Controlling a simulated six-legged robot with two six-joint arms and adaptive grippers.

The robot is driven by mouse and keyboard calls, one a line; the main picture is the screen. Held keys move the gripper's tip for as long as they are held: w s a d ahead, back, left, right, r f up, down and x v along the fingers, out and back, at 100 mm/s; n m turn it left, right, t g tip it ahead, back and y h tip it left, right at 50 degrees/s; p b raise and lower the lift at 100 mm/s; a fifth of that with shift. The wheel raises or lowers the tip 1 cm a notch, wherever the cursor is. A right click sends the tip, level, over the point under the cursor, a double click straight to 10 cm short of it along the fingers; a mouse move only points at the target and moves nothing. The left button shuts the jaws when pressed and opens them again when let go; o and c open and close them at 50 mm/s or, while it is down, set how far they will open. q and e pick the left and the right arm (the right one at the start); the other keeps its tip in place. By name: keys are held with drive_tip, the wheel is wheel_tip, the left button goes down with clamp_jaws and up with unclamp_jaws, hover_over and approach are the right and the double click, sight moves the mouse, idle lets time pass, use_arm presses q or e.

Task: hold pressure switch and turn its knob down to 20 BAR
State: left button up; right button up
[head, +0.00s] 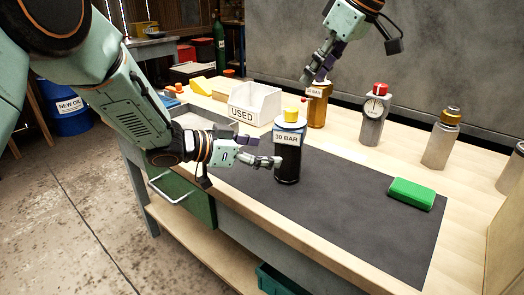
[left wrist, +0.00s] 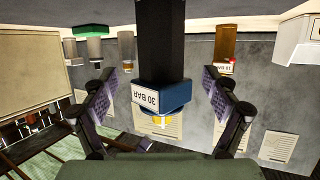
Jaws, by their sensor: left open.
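The pressure switch (head: 288,160) is a black cylinder with a blue-grey top, a 30 BAR label and a yellow knob (head: 291,115). It stands upright on the dark mat (head: 345,205). In the left wrist view the switch (left wrist: 161,45) appears upside down between the fingers, its label reading 30 BAR. My left gripper (head: 262,152) is open at the switch's left side in the head view. In the left wrist view its fingers (left wrist: 161,95) flank the switch with gaps at both sides. My right gripper (head: 318,72) hangs above and behind the switch; its opening is unclear.
An amber cylinder (head: 317,108) with a BAR label stands behind the switch. A white USED bin (head: 255,104) is at the back left. A gauge (head: 374,115), a grey bottle (head: 441,140) and a green block (head: 411,194) are to the right. The mat's front is clear.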

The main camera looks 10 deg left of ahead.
sight(288, 152)
use_arm(q)
drive_tip(key=shift+x, duration=3.95)
drive_tip(key=shift+w, duration=0.1)
drive_tip(key=shift+c, duration=0.2)
drive_tip(key=shift+a, duration=0.1)
drive_tip(key=c, duration=1.7)
drive_tip(key=shift+c, duration=0.2)
